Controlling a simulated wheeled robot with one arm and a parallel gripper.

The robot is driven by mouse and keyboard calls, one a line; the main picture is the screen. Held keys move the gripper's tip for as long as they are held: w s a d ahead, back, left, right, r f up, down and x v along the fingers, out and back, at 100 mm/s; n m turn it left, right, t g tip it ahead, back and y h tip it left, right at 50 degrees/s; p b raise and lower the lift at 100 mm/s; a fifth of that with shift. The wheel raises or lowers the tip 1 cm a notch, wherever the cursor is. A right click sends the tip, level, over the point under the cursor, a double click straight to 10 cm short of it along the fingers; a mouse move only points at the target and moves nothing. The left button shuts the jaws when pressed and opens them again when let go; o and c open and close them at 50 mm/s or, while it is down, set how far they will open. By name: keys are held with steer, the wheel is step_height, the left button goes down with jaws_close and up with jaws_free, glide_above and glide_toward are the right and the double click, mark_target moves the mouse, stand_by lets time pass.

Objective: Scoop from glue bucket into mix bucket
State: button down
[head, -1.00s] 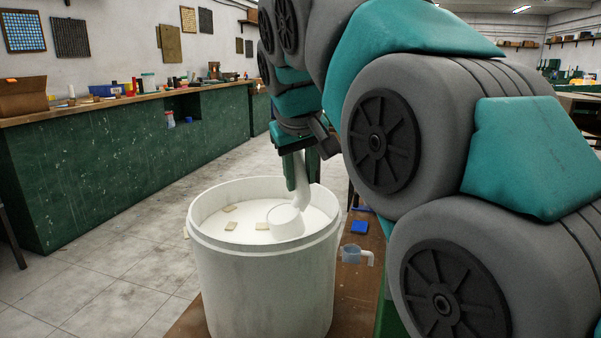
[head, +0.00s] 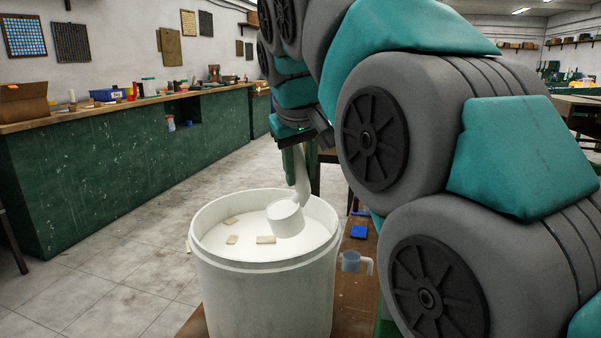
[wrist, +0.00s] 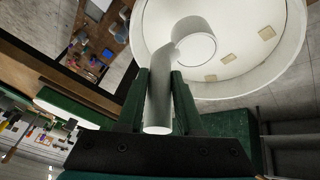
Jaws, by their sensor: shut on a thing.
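My gripper (head: 297,165) points down over the far side of a large white bucket and is shut on the handle of a white scoop (head: 285,217). The wrist view shows the handle clamped between my two green fingers (wrist: 160,100), with the scoop cup (wrist: 196,46) beyond them. The cup is tilted and inside the bucket's rim, at or just above the pale contents. I cannot tell whether it holds anything. The white bucket (head: 265,295) holds white material with several small cream tiles on it. I cannot tell whether it is the glue or mix bucket; no second bucket is clear.
A clear measuring jug (head: 351,262) and a blue block (head: 359,232) are on the brown board right of the bucket. A green workbench (head: 120,150) with clutter stands at the back left.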

steer(key=shift+r+p, duration=2.25)
steer(key=shift+r, duration=2.2)
